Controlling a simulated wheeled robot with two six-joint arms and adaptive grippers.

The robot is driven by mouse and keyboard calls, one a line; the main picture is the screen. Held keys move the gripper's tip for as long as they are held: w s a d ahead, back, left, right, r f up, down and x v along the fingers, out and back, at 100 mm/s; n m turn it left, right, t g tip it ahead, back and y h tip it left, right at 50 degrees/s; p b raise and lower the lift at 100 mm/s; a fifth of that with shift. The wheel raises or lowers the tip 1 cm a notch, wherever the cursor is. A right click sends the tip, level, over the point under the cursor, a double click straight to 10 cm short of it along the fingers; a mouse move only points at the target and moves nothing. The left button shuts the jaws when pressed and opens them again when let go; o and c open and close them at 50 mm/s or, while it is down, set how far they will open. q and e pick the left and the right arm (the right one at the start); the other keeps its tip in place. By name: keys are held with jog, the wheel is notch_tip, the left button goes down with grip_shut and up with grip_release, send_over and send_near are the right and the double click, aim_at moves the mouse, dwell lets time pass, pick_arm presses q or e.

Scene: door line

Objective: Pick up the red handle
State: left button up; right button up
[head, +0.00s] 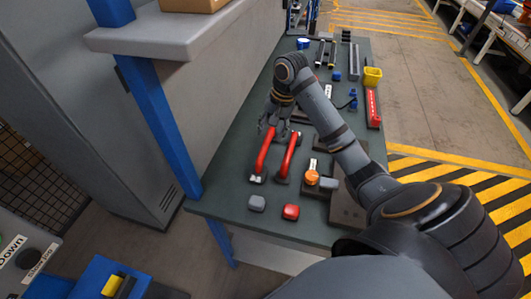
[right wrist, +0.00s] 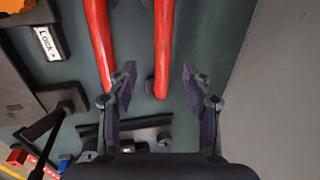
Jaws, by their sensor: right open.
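Two long red handles lie side by side on the dark green bench. The left handle (head: 264,152) is nearer the wall and also shows in the right wrist view (right wrist: 164,45). The right handle (head: 288,156) is beside it and shows in the right wrist view too (right wrist: 99,38). My right gripper (head: 268,124) is at the far end of the left handle. In the right wrist view the gripper (right wrist: 158,88) is open, with the end of that handle in line between its fingers. It holds nothing. My left gripper is out of view.
A grey shelf (head: 170,32) on a blue post (head: 158,120) overhangs at left.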

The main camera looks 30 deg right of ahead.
aim_at(266, 143)
jog(key=f, duration=0.1)
jog(key=f+b, duration=0.1)
jog(key=shift+w+a+f, duration=0.1)
jog(key=shift+a+f, duration=0.1)
jog(key=shift+f, duration=0.1)
jog(key=shift+w+f, duration=0.25)
jog(key=shift+w, duration=0.05)
jog(key=f, duration=0.1)
jog(key=f+b, duration=0.1)
jog(key=f, duration=0.2)
jog(key=shift+w+a+f, duration=0.15)
jog(key=shift+w+a, duration=0.2)
jog(key=shift+a, duration=0.05)
jog(key=shift+f, duration=0.2)
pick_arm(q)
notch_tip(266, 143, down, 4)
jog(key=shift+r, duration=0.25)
pick_arm(e)
grip_shut()
